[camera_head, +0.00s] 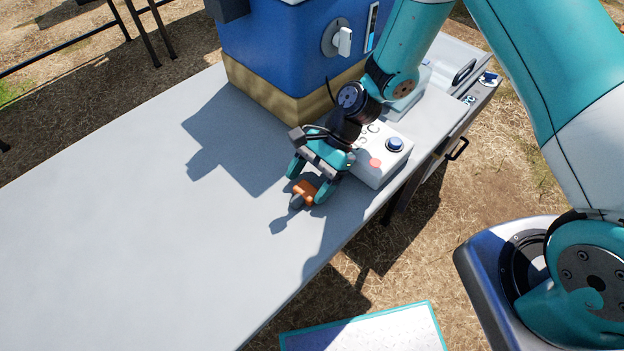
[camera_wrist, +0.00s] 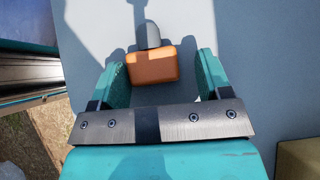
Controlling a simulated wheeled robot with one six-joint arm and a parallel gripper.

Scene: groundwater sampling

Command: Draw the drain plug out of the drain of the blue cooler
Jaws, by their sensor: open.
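The blue cooler (camera_head: 285,45) stands on a tan base at the back of the table, in the head view. A white fitting (camera_head: 343,41) sits on a round grey plate on its front face. An orange block with a grey round end (camera_head: 304,192) is over the tabletop, well in front of the cooler; it looks like a plug with a handle. In the wrist view the orange block (camera_wrist: 153,68) lies between my fingers, its grey end pointing away. My gripper (camera_head: 308,184) points down and is open around the block, with a visible gap on the right side.
A white control box (camera_head: 375,158) with a blue knob and a red button is close beside my gripper. The grey table (camera_head: 130,200) is clear to the left. Its front edge is near. A teal-edged white panel (camera_head: 370,332) is below.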

